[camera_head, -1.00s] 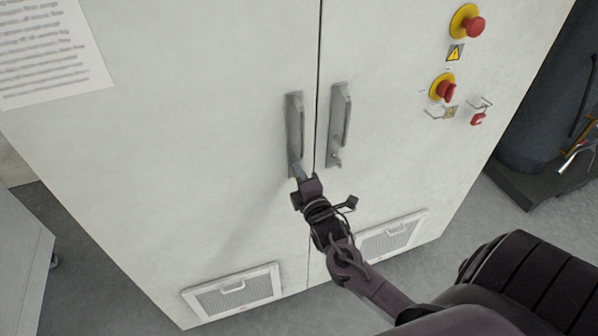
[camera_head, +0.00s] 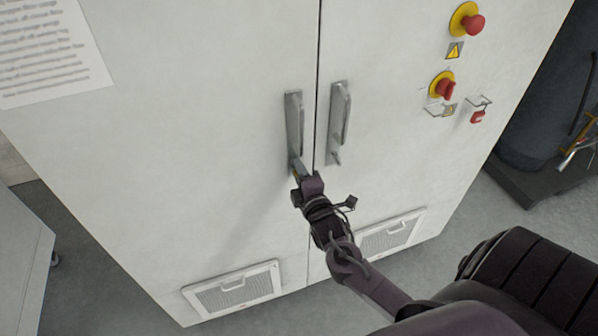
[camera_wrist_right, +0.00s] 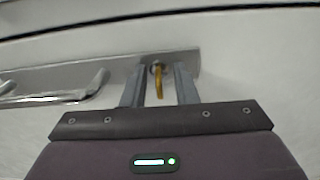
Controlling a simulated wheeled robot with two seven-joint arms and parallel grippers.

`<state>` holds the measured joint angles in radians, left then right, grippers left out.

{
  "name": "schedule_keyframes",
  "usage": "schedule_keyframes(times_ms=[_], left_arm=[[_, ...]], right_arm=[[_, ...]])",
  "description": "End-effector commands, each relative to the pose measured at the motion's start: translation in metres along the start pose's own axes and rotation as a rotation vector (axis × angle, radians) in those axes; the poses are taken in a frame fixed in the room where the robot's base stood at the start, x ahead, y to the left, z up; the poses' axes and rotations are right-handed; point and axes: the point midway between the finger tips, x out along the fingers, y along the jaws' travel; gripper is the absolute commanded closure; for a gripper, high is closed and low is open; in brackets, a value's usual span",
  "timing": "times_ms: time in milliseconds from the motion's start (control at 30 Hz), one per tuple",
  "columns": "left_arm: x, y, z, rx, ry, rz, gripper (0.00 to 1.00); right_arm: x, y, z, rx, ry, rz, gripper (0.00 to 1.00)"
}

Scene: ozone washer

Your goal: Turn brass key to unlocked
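The brass key (camera_wrist_right: 158,82) sticks out of a lock near the end of a grey handle plate (camera_wrist_right: 120,70) in the right wrist view. It hangs between the two fingers of my right gripper (camera_wrist_right: 158,88), with a visible gap on each side, so the gripper is open around it. In the head view my right gripper (camera_head: 298,170) is at the lower end of the left door handle (camera_head: 294,125), and its fingers mostly hide the key. My left gripper is not in view.
A second handle (camera_head: 340,115) with a small lever at its lower end is just to the right, across the door seam. A red-and-yellow emergency button (camera_head: 474,24) and a red rotary switch (camera_head: 445,90) sit at upper right. Vents (camera_head: 235,290) are low on the doors.

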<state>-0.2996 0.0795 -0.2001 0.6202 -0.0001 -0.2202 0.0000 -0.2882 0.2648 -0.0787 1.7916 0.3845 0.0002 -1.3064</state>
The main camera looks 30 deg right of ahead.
Motion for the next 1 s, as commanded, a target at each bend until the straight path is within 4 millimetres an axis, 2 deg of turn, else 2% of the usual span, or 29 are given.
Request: schedule_keyframes(times_ms=[267, 600, 700, 1000], left_arm=[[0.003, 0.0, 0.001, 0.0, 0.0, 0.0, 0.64], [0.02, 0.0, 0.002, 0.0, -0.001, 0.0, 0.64], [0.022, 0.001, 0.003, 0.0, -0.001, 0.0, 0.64], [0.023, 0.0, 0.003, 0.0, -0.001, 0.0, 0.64]], right_arm=[[-0.008, -0.002, 0.0, -0.001, 0.001, 0.0, 0.74], [-0.061, -0.004, 0.0, -0.001, 0.002, -0.003, 0.74], [-0.071, -0.002, 0.0, -0.001, 0.001, -0.001, 0.74], [-0.078, 0.0, 0.0, 0.0, 0.0, 0.001, 0.74]])
